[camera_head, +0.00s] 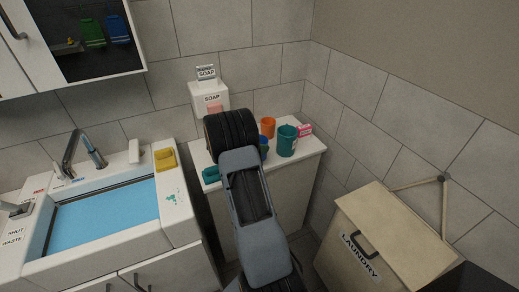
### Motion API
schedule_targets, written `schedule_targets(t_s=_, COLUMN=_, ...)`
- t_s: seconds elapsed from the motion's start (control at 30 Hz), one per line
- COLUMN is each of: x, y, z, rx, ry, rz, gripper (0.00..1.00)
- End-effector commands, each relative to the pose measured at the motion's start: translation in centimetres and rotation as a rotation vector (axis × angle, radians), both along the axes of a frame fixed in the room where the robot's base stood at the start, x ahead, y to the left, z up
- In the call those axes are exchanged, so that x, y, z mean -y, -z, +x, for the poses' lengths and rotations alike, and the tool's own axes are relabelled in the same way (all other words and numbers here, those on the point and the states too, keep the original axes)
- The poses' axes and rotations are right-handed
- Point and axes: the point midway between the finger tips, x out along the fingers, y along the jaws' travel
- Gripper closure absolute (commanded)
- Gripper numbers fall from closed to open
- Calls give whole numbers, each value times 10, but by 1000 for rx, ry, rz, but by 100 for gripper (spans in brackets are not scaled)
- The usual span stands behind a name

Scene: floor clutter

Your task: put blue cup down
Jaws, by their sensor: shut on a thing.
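A blue cup (264,148) shows only in part at the right edge of my arm, above or on the white counter top (305,152). My arm hides the rest of it, so I cannot tell whether it touches the counter. My arm rises from the bottom of the picture and reaches over the counter. The fingers of my gripper are hidden behind the arm, so their hold on the cup does not show.
An orange cup (268,127), a teal mug (287,141) and a pink-and-white box (305,130) stand close to the blue cup. A teal item (210,175) lies left of my arm. A soap dispenser (209,100) is behind, a laundry bin (375,235) at right.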

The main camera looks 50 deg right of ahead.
Motion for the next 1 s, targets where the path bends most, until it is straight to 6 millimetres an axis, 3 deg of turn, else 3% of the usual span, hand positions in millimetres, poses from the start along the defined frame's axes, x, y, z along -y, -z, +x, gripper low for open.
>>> schedule_targets(t_s=0.27, x=8, y=10, z=3, rx=-1, ry=1, rz=-1, gripper=46)
schedule_targets(t_s=0.53, x=9, y=40, z=4, rx=-1, ry=0, rz=0, gripper=46)
schedule_targets(t_s=0.93, x=8, y=46, z=4, rx=0, ry=0, rz=0, gripper=46)
schedule_targets(t_s=0.97, x=8, y=45, z=4, rx=0, ry=0, rz=0, gripper=21)
schedule_targets(t_s=1.0, x=8, y=44, z=4, rx=0, ry=0, rz=0, gripper=17)
